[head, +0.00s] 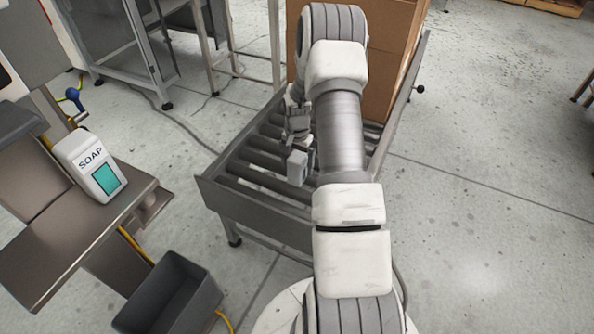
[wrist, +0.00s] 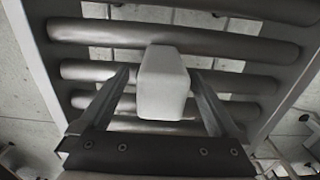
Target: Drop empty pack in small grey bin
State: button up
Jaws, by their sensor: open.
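A small pale, plain-sided pack (head: 298,167) rests on the roller conveyor, just below my gripper (head: 299,143) in the head view. In the wrist view the pack (wrist: 163,82) stands between the two fingers of my gripper (wrist: 160,76), with gaps showing on both sides. The fingers are open and do not visibly touch it. The small grey bin (head: 145,318) is on the floor at the lower left, and its inside looks empty. I cannot tell whether the pack is empty.
The roller conveyor (head: 222,199) has raised side rails. Large cardboard boxes (head: 398,60) stand at its far end, behind my arm. A white SOAP pack (head: 84,150) sits on a weigher table (head: 75,235) above the bin.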

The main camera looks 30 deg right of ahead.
aim_at(297, 173)
jog(key=f+b, duration=0.1)
jog(key=f, duration=0.1)
jog(key=f+b, duration=0.1)
jog(key=f, duration=0.2)
jog(key=shift+w+d, duration=0.1)
jog(key=shift+w, duration=0.1)
grip_shut()
jog(key=shift+r+p, duration=0.3)
jog(key=shift+r, duration=0.25)
notch_tip(297, 173, up, 4)
jog(key=shift+s+d+f+p, duration=0.1)
jog(key=shift+p, duration=0.7)
jog(key=s+d+r+p, duration=0.3)
jog(key=s+d+r, duration=0.3)
jog(key=s+d, duration=0.1)
jog(key=shift+s+d, duration=0.35)
jog(key=shift+d, duration=0.4)
